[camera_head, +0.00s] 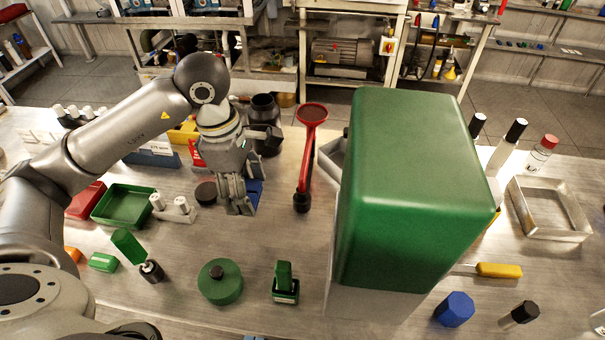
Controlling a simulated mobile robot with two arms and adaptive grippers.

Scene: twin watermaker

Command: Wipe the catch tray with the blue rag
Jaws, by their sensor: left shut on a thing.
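My left gripper (238,207) points down over the middle left of the metal bench. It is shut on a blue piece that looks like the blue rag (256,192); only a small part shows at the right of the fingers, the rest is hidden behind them. I cannot tell whether the rag touches the bench. A shallow rectangular metal tray (551,235) lies at the far right, apart from the gripper; it may be the catch tray. A grey metal part (333,153) also shows at the left side of the green-covered machine. My right gripper is not in view.
The large green-covered machine (415,180) stands right of centre and hides the bench behind it. A red-handled tool (305,165) lies between it and my gripper. A green tray (124,206), green round lid (220,282) and green stamp (285,283) sit to the left and front.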

